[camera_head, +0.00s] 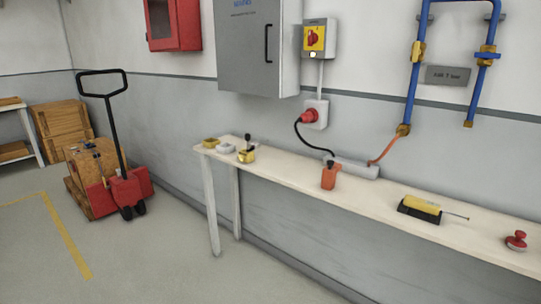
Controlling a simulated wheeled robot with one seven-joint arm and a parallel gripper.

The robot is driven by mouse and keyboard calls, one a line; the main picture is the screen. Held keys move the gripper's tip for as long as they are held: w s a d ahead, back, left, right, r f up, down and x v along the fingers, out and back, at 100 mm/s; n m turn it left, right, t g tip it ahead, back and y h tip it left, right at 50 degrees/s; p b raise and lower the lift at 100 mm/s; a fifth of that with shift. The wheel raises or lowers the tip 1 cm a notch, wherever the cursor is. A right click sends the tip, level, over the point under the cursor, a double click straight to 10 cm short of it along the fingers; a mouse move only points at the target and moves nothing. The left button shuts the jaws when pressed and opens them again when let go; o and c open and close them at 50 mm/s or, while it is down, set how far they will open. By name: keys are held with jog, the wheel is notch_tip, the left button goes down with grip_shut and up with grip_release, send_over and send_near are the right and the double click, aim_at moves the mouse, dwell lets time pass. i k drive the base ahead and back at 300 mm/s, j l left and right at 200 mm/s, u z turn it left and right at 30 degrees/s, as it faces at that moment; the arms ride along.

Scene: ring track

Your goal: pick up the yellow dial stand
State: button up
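A long pale wooden bench (290,175) runs along the wall. Near its left end stands a small yellow piece (246,157) with a dark upright part above it; it looks most like the yellow dial stand, but it is too small to be sure. Farther right lies a yellow device (421,204) on a black base with a thin metal rod pointing right. My gripper is not in view, so its place relative to these is not shown.
The bench also holds a yellow block (210,142), a white item (226,149), an orange-red object (328,177), a grey power strip (352,168) with cables and a red knob (516,240). A red pallet truck (125,190) stands left; floor before the bench is clear.

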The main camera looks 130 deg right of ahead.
aim_at(249, 154)
jog(key=z, duration=4.7)
